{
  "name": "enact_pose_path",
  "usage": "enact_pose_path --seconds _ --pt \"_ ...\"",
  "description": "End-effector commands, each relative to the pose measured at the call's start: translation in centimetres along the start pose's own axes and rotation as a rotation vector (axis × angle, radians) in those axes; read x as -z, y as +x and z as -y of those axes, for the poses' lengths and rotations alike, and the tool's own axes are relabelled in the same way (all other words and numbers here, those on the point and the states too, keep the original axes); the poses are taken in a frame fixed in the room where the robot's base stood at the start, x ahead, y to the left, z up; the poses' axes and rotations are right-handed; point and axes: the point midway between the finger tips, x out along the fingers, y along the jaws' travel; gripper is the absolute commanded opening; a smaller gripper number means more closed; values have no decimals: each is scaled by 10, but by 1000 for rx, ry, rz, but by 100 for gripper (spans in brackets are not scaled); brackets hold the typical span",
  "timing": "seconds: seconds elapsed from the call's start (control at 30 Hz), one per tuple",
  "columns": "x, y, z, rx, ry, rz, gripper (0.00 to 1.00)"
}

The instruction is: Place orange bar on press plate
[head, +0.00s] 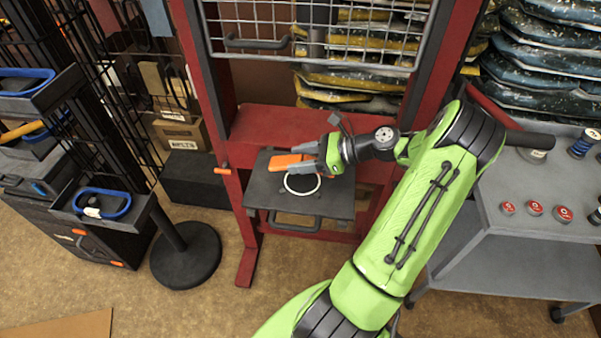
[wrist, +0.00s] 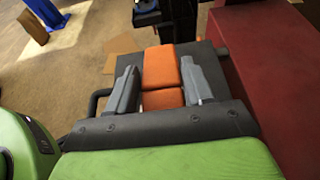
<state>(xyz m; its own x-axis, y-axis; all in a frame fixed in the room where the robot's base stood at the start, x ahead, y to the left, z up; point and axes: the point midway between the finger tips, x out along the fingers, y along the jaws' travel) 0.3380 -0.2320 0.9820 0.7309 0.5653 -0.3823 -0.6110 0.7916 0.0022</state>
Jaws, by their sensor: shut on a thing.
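The orange bar (head: 287,162) is between the grey fingers of my gripper (head: 312,158), over the dark press plate (head: 263,193) of the red press. A white ring (head: 303,191) is marked on the plate, to the lower right of the bar. In the wrist view the orange bar (wrist: 161,68) runs lengthwise between the two fingers of my gripper (wrist: 160,85), which is shut on it. The plate (wrist: 207,52) lies behind and below the bar there. Whether the bar touches the plate or hangs just above it, I cannot tell.
The red press frame (head: 210,95) stands around the plate, with a raised wire guard (head: 325,35) above. An orange-tipped peg (head: 222,171) juts from the left post. A grey cart (head: 540,205) with red discs stands right; a black stand (head: 185,255) stands left.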

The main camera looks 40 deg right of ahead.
Motion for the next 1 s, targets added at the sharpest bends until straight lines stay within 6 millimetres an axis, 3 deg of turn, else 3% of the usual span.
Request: enact_pose_path --seconds 0.2,0.63,0.67,0.8,1.0 --pt "38 16 0 -1 0 3 0" --pt "42 18 0 0 -2 2 0" --pt "44 18 0 1 0 -1 54" --pt "44 18 0 0 1 -1 76" --pt "44 18 0 0 2 -2 77"
